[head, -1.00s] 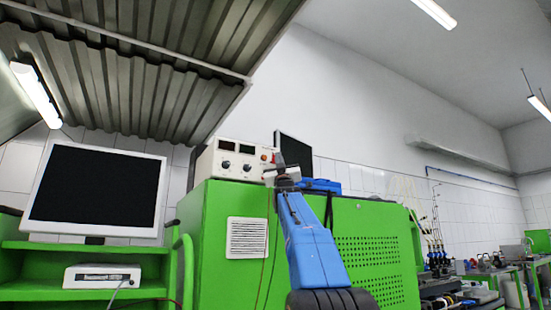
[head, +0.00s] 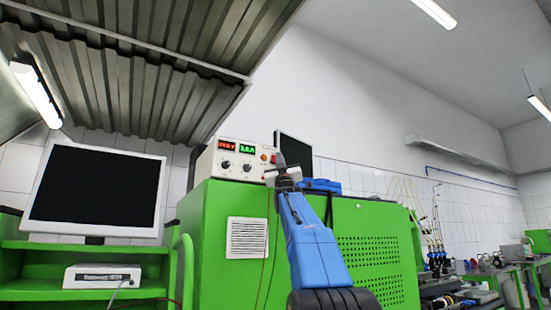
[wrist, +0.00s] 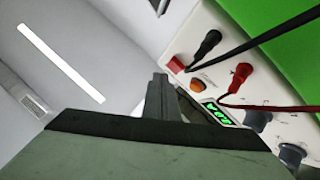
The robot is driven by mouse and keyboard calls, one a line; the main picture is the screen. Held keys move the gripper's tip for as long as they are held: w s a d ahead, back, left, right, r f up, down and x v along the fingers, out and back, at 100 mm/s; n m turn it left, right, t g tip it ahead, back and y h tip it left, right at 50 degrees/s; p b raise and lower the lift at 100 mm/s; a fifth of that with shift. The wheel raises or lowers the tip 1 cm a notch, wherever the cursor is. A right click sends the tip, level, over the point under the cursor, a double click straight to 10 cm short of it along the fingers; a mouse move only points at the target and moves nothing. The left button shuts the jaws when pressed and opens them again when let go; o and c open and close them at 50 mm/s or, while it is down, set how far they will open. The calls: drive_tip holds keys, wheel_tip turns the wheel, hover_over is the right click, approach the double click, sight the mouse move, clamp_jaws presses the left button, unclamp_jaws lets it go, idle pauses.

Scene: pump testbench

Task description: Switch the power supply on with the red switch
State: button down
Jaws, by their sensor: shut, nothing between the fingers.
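The power supply (head: 238,172) is a cream box on top of the green cabinet. Its two displays are lit, one red (head: 227,144) and one green (head: 247,148). The red switch (wrist: 176,65) shows in the wrist view at the panel's edge, beside an orange lamp (wrist: 197,85). My gripper (head: 278,148) is in front of the right end of the panel. In the wrist view its shut, empty fingers (wrist: 158,82) are close beside the switch; I cannot tell whether they touch it.
Black and red plugs with cables (wrist: 232,92) stick out of the panel near my fingers. A blue case (head: 322,185) and a dark monitor (head: 295,150) stand behind on the green cabinet (head: 225,205). A white monitor (head: 95,190) is on the left.

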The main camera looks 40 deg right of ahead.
drive_tip(key=shift+s+a, duration=0.1)
drive_tip(key=shift+s, duration=0.15)
drive_tip(key=shift+s+a+f, duration=0.1)
drive_tip(key=shift+s+a, duration=0.1)
drive_tip(key=shift+s, duration=0.6)
drive_tip(key=shift+s+a+f, duration=0.15)
drive_tip(key=shift+s+a, duration=0.05)
drive_tip(key=shift+s, duration=0.65)
drive_tip(key=shift+s+a+f, duration=0.1)
drive_tip(key=shift+s+a, duration=0.1)
drive_tip(key=shift+s, duration=0.6)
